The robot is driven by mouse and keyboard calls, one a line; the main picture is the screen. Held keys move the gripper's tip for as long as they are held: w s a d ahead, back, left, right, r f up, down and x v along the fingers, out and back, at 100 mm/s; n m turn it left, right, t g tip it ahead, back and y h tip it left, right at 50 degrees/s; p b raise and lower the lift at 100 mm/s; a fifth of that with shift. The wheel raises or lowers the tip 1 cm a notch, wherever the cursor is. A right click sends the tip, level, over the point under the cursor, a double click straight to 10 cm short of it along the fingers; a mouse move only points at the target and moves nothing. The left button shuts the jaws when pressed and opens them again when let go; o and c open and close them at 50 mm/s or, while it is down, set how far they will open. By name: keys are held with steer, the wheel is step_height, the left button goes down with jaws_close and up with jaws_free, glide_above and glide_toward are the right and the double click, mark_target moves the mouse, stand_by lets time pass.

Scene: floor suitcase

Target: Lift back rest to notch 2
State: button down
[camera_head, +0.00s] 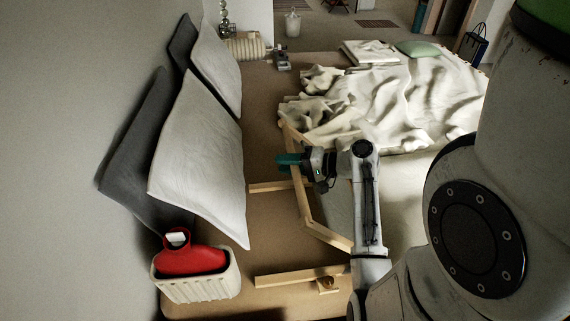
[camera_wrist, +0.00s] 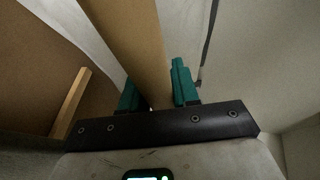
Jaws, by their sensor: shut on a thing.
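The back rest (camera_head: 301,195) is a pale wooden frame at the middle of the head view, standing above the brown bed surface. Its long rail is tilted in the picture, with a side bar running down to the right from its near end. My gripper (camera_head: 289,161) has teal fingers closed around this rail near its middle. In the wrist view, the rail of the back rest (camera_wrist: 130,40) runs between the two teal fingers of my gripper (camera_wrist: 158,92). No notch can be made out clearly, and the far end of the frame is partly hidden by bedding.
Wooden bars (camera_head: 300,276) lie low on the bed base (camera_head: 270,235). A red bottle (camera_head: 190,260) stands in a white basket (camera_head: 197,289) at the near left. Large pillows (camera_head: 203,150) lean on the left wall. Rumpled white bedding (camera_head: 400,95) covers the far right.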

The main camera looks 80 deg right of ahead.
steer(key=c, duration=0.9)
jaws_free()
steer(key=shift+r, duration=0.1)
steer(key=b+v, duration=0.1)
steer(key=v, duration=0.9)
steer(key=shift+s, duration=0.35)
steer(key=shift+r, duration=0.1)
